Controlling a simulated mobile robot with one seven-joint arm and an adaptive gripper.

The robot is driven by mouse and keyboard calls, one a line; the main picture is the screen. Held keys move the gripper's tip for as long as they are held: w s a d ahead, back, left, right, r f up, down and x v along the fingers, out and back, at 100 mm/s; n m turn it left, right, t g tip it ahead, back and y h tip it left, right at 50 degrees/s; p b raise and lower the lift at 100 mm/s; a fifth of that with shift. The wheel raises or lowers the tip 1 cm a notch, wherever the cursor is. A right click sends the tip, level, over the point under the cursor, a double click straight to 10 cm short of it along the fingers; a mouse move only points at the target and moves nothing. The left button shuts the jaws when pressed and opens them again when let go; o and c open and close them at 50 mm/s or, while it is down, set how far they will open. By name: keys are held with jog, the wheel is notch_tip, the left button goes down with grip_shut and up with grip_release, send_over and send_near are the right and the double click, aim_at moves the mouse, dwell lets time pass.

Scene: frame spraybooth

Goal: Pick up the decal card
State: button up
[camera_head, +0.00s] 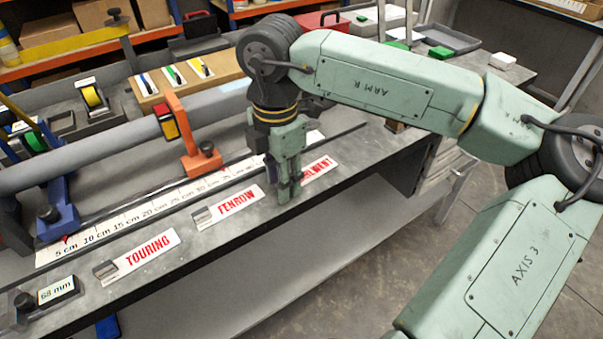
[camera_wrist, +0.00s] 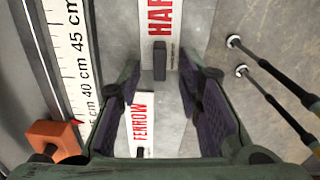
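Three white decal cards with red lettering lie in a row on the grey bench. The FENROW card (camera_wrist: 143,118) shows lower, between the fingers. My gripper (camera_head: 286,194) points down near the third card's left end. In the wrist view my gripper (camera_wrist: 160,80) is open and empty, its fingertips either side of the block's end.
A ruler strip (camera_head: 150,210) runs behind the cards, with an orange clamp (camera_head: 195,140) and a blue clamp (camera_head: 57,200) on the grey tube (camera_head: 110,143). A "68 mm" block (camera_head: 57,290) sits front left. The bench's front edge is close to the cards.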

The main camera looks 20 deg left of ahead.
jog(key=shift+c, duration=0.5)
grip_shut()
